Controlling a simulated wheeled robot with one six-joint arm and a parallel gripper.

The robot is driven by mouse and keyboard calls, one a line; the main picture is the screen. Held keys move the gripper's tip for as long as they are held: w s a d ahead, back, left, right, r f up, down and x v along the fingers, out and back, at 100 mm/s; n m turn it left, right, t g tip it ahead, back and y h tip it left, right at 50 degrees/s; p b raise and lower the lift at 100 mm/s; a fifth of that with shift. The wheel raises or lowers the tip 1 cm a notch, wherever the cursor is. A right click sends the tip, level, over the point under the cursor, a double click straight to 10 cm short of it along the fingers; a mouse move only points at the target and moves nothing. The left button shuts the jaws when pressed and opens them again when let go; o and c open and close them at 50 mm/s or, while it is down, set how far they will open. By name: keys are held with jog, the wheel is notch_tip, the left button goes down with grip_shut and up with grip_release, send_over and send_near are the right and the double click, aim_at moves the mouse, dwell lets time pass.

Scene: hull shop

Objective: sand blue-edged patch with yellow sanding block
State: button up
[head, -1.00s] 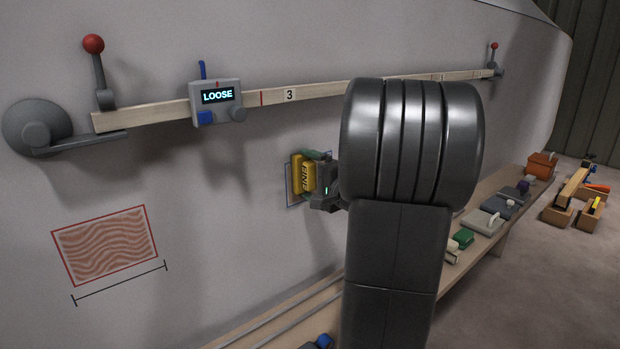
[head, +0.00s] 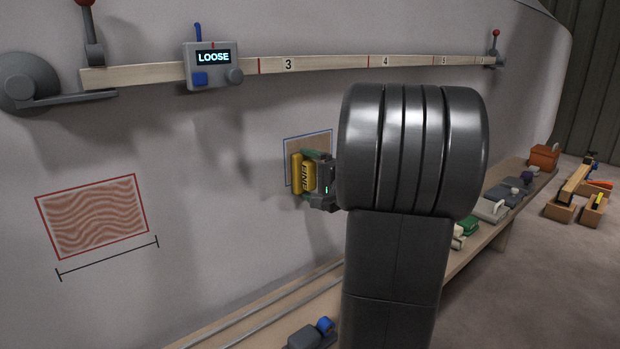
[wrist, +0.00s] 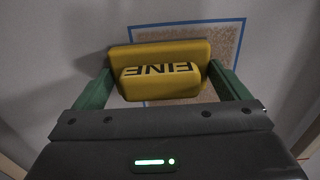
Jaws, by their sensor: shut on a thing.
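The yellow sanding block (head: 303,174), marked FINE, is held in my gripper (head: 318,172) in front of the hull wall. In the wrist view the green fingers of my gripper (wrist: 165,84) are shut on both sides of the yellow block (wrist: 160,54). The blue-edged patch (head: 308,146) is on the hull, and the block covers its lower part in the head view. In the wrist view the speckled tan patch (wrist: 213,44) shows behind and right of the block. I cannot tell whether the block touches the hull.
A wooden batten (head: 330,65) runs along the hull, with a gauge reading LOOSE (head: 213,66). A red-edged wavy patch (head: 92,217) is at left. A bench (head: 290,305) with several tools runs below. My arm hides part of the hull and bench.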

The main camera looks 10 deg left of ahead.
aim_at(314, 190)
jog(key=shift+f+b, duration=1.85)
jog(key=shift+b, duration=0.15)
jog(key=shift+w+a+r+p, duration=0.1)
jog(key=shift+r+p, duration=1.7)
jog(key=shift+r, duration=1.6)
jog(key=shift+a+r+p, duration=0.1)
jog(key=shift+r+p, duration=1.7)
jog(key=shift+r, duration=1.55)
jog(key=f+b, duration=1)
jog(key=b, duration=0.1)
jog(key=shift+d+f, duration=0.15)
jog(key=shift+d, duration=0.05)
jog(key=shift+f+b, duration=0.5)
jog(key=shift+f, duration=1)
jog(key=o, duration=0.3)
jog(key=c, duration=0.3)
jog(key=shift+s+d, duration=0.45)
jog(key=shift+d, duration=0.05)
